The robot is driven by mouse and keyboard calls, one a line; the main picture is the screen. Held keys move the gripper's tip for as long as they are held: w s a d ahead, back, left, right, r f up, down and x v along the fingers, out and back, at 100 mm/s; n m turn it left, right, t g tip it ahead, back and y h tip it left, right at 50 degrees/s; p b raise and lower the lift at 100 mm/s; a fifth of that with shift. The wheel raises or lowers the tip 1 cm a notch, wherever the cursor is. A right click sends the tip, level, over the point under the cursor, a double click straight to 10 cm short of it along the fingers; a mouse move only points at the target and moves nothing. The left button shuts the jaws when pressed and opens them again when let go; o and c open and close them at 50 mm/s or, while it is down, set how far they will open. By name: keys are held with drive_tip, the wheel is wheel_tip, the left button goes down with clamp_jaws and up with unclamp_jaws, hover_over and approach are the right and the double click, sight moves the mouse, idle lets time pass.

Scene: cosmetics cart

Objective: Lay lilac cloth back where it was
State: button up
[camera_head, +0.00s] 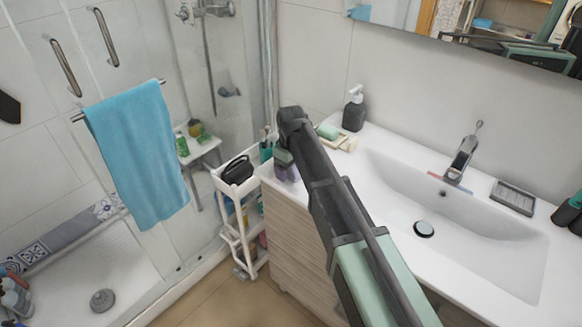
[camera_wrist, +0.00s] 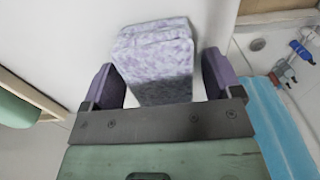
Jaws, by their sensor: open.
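The lilac cloth (camera_wrist: 155,55) is a folded, mottled lilac-and-white stack on a white surface in the wrist view. My gripper (camera_wrist: 160,82) is open, with one purple finger to each side of the cloth's near part. A gap shows between each finger and the cloth, and a shadow falls across its near end. In the head view my gripper (camera_head: 287,173) is over the left end of the washbasin counter (camera_head: 330,185). I cannot separate the cloth from the purple fingers there.
A white cart (camera_head: 222,184) with a black item on top stands left of the counter. A soap dispenser (camera_head: 354,109) and a green soap (camera_head: 327,131) on a dish are behind my arm. A blue towel (camera_head: 137,150) hangs on the left. The basin (camera_head: 460,230) is at right.

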wheel_tip(320, 180, up, 12)
drive_tip(key=p, duration=1.2)
drive_tip(key=shift+r, duration=0.2)
drive_tip(key=s+d+m, duration=1)
drive_tip(key=s+d, duration=0.9)
drive_tip(key=s, duration=0.3)
drive_tip(key=shift+s+d+f, duration=0.2)
drive_tip(key=shift+d+f, duration=0.05)
drive_tip(key=shift+d, duration=0.1)
